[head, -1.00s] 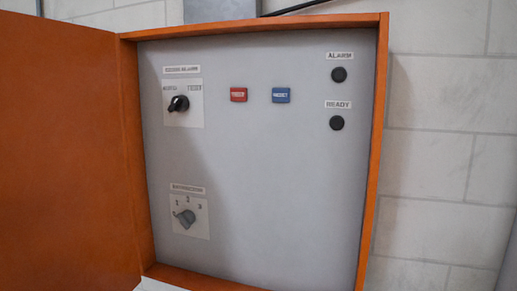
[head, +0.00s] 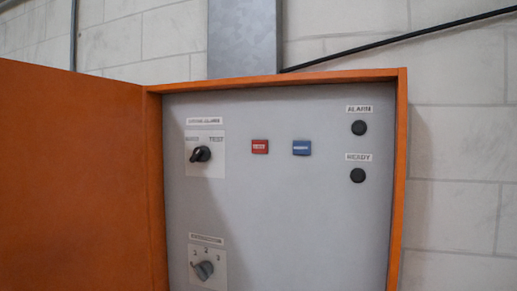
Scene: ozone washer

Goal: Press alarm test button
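An orange control box with its door open shows a grey panel (head: 290,225) in the head view. A small red button (head: 260,147) with a white label, too blurred to read surely, is at the upper middle. A blue button (head: 301,148) is just right of it. A black rotary knob (head: 201,154) is at the upper left, on a plate with "TEST" at its right side. A round black lamp (head: 359,128) sits under the label "ALARM", and another (head: 358,175) under "READY". Neither gripper is in view.
The orange door (head: 70,180) stands open to the left. A grey rotary knob (head: 204,270) with numbered positions is at the lower left of the panel. A grey metal duct (head: 242,38) and a black cable (head: 400,39) run on the pale block wall above.

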